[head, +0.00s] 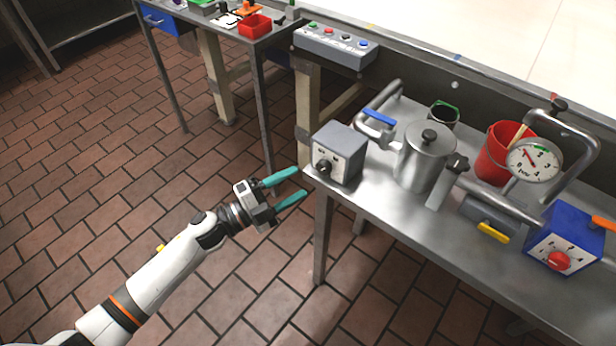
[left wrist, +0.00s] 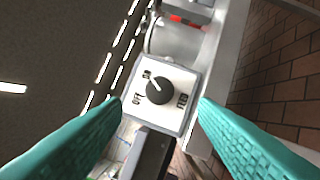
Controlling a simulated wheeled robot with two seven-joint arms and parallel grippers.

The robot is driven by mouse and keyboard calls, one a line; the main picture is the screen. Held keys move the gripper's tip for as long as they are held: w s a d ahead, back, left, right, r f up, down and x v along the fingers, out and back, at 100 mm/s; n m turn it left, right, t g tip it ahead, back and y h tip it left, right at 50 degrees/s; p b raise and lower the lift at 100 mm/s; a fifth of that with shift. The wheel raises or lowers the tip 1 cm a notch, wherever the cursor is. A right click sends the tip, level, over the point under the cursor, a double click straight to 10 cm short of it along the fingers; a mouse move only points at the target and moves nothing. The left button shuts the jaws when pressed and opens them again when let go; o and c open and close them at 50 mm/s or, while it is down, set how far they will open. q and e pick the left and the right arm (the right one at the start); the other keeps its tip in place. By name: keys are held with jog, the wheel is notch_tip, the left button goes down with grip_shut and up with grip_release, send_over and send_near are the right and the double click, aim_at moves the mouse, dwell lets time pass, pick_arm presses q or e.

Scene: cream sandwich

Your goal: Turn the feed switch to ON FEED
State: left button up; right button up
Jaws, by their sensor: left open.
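The feed switch is a grey box (head: 338,152) at the left corner of the steel table, with a black knob (head: 324,167) on its pale front plate. In the left wrist view the knob (left wrist: 159,90) sits among the labels OFF, ON and one that looks like FEED. Its white mark appears to point up and left, nearest ON. My left gripper (head: 302,182) has two teal fingers, open and empty, just left of the box front. In the left wrist view the fingers flank the plate, apart from the knob. My right gripper is not in view.
A steel pot (head: 424,158), a red bucket (head: 497,155), a dial gauge (head: 533,161) and a blue box with a red knob (head: 561,240) stand along the steel table (head: 392,212). A grey button panel (head: 335,46) is behind. The floor left of the table is clear.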

pick_arm(q)
jog(key=v, duration=0.6)
jog(key=shift+b, duration=0.4)
jog(key=a+f+n+t+y+p, duration=0.1)
jog(key=a+f+n+y, duration=0.45)
jog(key=f, duration=0.55)
jog(key=a+f+n+t+y+p, duration=0.1)
jog(key=a+f+n+y, duration=0.5)
jog(key=f, duration=0.4)
jog(key=s+a+f+n+g+y, duration=0.2)
jog(key=s+f+n, duration=0.4)
jog(key=f, duration=0.4)
jog(key=s+f+n+g+y+p, duration=0.1)
jog(key=s+f+g, duration=0.3)
jog(key=s, duration=1.2)
jog(key=s+d+f+n+g+y+p, duration=0.1)
jog(key=s+f+n+g, duration=0.3)
jog(key=s+f, duration=0.7)
jog(key=s+g+y, duration=0.1)
jog(key=s, duration=0.5)
jog(key=shift+n+g, duration=0.3)
jog(key=shift+n, duration=0.05)
jog(key=shift+c, duration=0.5)
